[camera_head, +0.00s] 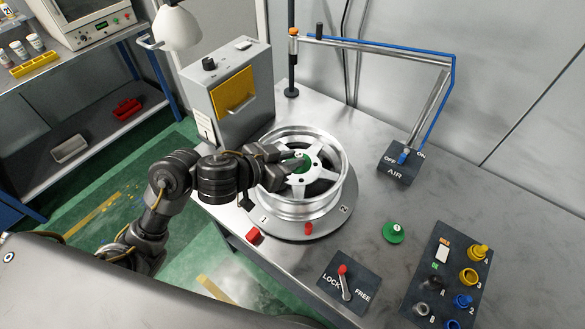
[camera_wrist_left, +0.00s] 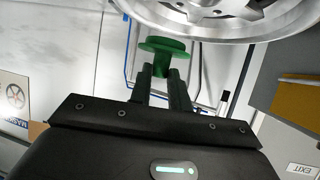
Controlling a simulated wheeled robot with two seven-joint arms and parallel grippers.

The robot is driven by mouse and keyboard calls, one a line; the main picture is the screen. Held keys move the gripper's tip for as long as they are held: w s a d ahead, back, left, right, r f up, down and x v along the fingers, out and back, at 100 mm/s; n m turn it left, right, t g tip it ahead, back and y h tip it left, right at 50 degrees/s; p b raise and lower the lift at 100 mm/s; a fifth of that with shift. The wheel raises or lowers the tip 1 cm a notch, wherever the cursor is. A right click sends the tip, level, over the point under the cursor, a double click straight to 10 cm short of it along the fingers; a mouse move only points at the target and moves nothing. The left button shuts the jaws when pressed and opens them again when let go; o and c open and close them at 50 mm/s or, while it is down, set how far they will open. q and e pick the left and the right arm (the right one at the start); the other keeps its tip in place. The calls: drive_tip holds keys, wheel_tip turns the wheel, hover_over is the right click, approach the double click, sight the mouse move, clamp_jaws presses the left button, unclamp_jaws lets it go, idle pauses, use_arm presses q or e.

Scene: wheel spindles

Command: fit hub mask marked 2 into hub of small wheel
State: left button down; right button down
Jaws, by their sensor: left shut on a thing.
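A silver spoked wheel (camera_head: 325,186) lies flat on a round turntable on the metal bench. It also shows at the top of the left wrist view (camera_wrist_left: 225,22). My left gripper (camera_head: 289,170) reaches over the wheel from the left, near its hub. It is shut on a green hub mask (camera_wrist_left: 165,47), gripping its stem, with the wide disc beyond the fingertips. The mask (camera_head: 304,164) is partly hidden by the gripper in the head view. Its number is not readable, and I cannot tell whether it touches the hub. My right gripper is not in view.
A second green mask (camera_head: 394,232), seemingly marked 1, lies on the bench right of the wheel. A LOCK/FREE lever panel (camera_head: 345,287), an AIR panel (camera_head: 397,165) and a panel of coloured parts (camera_head: 447,280) surround it. A grey box (camera_head: 228,95) stands behind the wheel.

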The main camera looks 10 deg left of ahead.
use_arm(q)
drive_tip(key=w+f+b, duration=0.2)
drive_tip(key=w+f, duration=0.1)
drive_tip(key=w+a+f+b, duration=0.1)
drive_tip(key=w+f, duration=0.1)
drive_tip(key=shift+w+f, duration=0.1)
drive_tip(key=shift+f, duration=0.05)
drive_tip(key=shift+w+f, duration=0.2)
drive_tip(key=shift+w, duration=0.2)
drive_tip(key=shift+w+a+f+b, duration=0.1)
drive_tip(key=shift+f+b, duration=0.1)
drive_tip(key=shift+f, duration=0.45)
drive_tip(key=shift+w+d+f+b, duration=0.1)
drive_tip(key=shift+f+b, duration=0.15)
drive_tip(key=shift+f, duration=0.45)
drive_tip(key=shift+w+a+f+b, duration=0.1)
drive_tip(key=shift+f+b, duration=0.1)
drive_tip(key=shift+f, duration=0.45)
drive_tip(key=c, duration=1.3)
unclamp_jaws()
